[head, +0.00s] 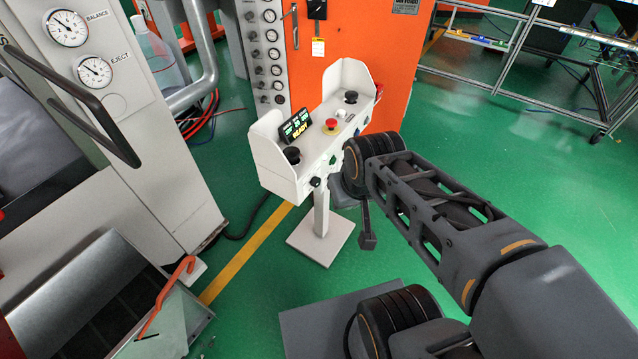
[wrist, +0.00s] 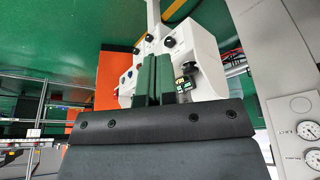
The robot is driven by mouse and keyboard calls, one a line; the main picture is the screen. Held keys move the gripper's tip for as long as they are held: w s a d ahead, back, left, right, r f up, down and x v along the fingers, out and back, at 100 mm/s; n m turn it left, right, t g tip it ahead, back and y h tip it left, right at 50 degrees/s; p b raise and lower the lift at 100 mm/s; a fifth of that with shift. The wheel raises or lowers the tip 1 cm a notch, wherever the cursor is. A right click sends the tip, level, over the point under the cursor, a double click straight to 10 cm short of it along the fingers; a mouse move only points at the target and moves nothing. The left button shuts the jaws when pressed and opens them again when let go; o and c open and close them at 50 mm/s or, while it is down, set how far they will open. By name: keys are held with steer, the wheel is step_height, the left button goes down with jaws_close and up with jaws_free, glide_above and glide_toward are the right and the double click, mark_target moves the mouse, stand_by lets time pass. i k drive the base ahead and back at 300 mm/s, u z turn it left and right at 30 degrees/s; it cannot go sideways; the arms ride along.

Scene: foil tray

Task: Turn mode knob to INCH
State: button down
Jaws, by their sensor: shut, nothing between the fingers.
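The white control stand (head: 287,160) has a small black knob (head: 315,181) on the low front face of its box; I cannot read any label, so I cannot tell its setting or confirm it is the mode knob. In the wrist view the stand (wrist: 203,50) appears inverted, with one black knob (wrist: 170,41) and another dark control (wrist: 149,38) on that face. My gripper (wrist: 154,60) has its two green fingers together, empty, in front of the box. Whether they touch it I cannot tell. In the head view my wrist hides the fingers.
The box top carries a red button (head: 331,124), black buttons at both ends (head: 292,155) and a small display (head: 296,125) reading READY. White side guards rise at each end. An orange cabinet (head: 375,75) stands behind. Green floor is open to the right.

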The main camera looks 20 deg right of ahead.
mark_target(315, 181)
steer(key=u, duration=0.05)
steer(key=k, duration=0.5)
steer(key=u, duration=1)
steer(key=i, duration=0.7)
steer(key=z, duration=1.45)
